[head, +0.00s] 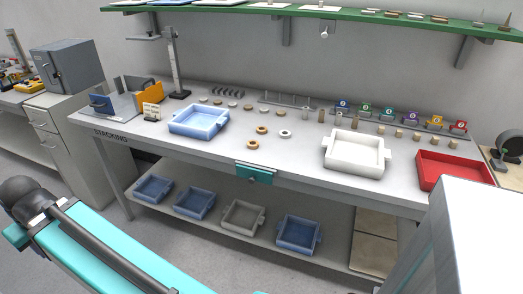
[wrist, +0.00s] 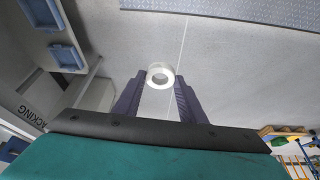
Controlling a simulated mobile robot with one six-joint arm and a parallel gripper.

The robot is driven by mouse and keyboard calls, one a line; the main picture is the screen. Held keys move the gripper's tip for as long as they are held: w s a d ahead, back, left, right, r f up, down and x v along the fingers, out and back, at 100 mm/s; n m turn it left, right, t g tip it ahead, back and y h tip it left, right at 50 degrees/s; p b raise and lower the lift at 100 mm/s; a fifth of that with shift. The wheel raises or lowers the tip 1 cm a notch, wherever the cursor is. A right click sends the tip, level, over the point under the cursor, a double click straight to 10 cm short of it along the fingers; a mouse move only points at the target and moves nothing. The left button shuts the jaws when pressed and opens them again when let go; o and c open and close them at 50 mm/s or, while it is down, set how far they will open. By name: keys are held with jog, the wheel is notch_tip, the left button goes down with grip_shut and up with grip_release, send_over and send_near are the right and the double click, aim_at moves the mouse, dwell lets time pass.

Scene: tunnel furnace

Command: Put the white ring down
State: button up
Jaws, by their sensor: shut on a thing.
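My gripper (wrist: 160,80) shows in the wrist view with its two dark fingers around a white ring (wrist: 161,86). The ring sits between the fingertips, with its hole facing the camera and grey floor behind it. The gripper and this ring do not show in the head view; only part of my teal arm does, at the lower left. Another whitish ring (head: 285,134) lies flat on the workbench (head: 300,165) in the head view, near two tan rings (head: 261,130), (head: 252,145).
On the bench stand a blue tray (head: 198,133), a white tray (head: 354,170) and a red tray (head: 455,184). Small parts and coloured tags line the back. A green shelf (head: 340,14) hangs above. Several trays sit on the lower shelf. The bench's front middle is mostly clear.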

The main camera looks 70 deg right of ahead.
jog(key=s+d+r+m+g+h+b, duration=0.1)
jog(key=s+d+m, duration=0.35)
jog(key=d, duration=0.65)
jog(key=s+d+r+m+h, duration=0.1)
jog(key=s+d+m, duration=0.3)
jog(key=d, duration=0.7)
jog(key=s+d+r+m+g+h+b, duration=0.1)
jog(key=s+d+m+h, duration=0.15)
jog(key=s+d, duration=0.65)
jog(key=s+d+r+m+g+b, duration=0.1)
jog(key=s+d+r+m+g, duration=0.1)
jog(key=s+d+m, duration=0.4)
jog(key=s+d+r+m+g, duration=0.2)
jog(key=s+d+m, duration=0.4)
jog(key=s+d, duration=0.7)
jog(key=s, duration=0.8)
jog(key=shift+s+d+b, duration=0.2)
jog(key=shift+s+b, duration=0.05)
jog(key=shift+b, duration=0.1)
jog(key=shift+w+d+r+y+p, duration=0.15)
jog(key=shift+y+p, duration=0.1)
jog(key=shift+p, duration=0.25)
jog(key=d+p, duration=0.1)
jog(key=p, duration=0.3)
jog(key=shift+w+d, duration=0.2)
jog(key=p, duration=0.3)
jog(key=shift+w+d, duration=0.2)
jog(key=shift+d, duration=0.2)
